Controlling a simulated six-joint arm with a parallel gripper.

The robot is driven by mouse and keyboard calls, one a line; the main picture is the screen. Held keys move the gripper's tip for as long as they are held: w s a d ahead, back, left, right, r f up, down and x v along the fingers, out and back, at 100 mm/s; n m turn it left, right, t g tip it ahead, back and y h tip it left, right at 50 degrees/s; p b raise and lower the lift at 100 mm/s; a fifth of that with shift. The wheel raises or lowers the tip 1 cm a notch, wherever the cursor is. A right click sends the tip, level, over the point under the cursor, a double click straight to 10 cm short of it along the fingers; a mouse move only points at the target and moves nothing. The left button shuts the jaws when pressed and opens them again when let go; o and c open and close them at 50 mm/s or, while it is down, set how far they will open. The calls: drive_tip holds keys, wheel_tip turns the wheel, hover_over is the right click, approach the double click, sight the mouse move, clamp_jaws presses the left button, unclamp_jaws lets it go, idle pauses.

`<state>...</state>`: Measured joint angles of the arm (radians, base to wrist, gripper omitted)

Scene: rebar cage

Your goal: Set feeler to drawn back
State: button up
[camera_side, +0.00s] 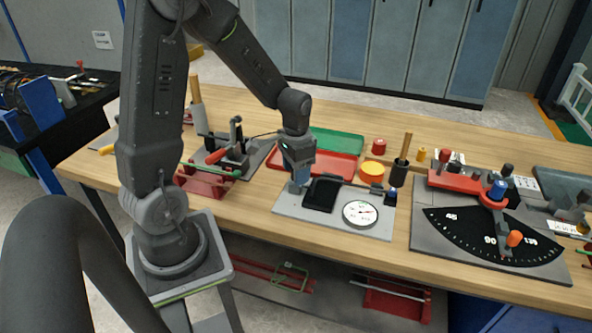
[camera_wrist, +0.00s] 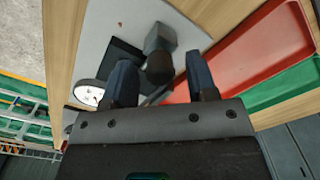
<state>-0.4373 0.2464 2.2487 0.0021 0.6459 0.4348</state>
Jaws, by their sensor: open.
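The gauge fixture is a light grey plate (camera_side: 340,222) with a white round dial (camera_side: 360,213) and a black block (camera_side: 322,194). A thin dark arm runs along its back edge; I cannot tell surely which part is the feeler. My gripper (camera_side: 300,184) is low over the plate's left end. In the wrist view, the blue fingers of my gripper (camera_wrist: 159,62) are apart, with a dark grey knob (camera_wrist: 160,41) between or just beyond them. Contact cannot be told. The dial (camera_wrist: 88,93) and black block (camera_wrist: 119,68) lie left of the knob.
A red tray (camera_side: 345,168) and a green tray (camera_side: 338,141) lie behind the plate. An orange-yellow round piece (camera_side: 372,170) and a dark cup with a wooden handle (camera_side: 399,172) stand right of them. An angle-scale fixture (camera_side: 480,237) is further right. A clamp fixture (camera_side: 235,150) stands left.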

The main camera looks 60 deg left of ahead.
drive_tip(key=shift+f, duration=0.25)
clamp_jaws()
idle(0.4)
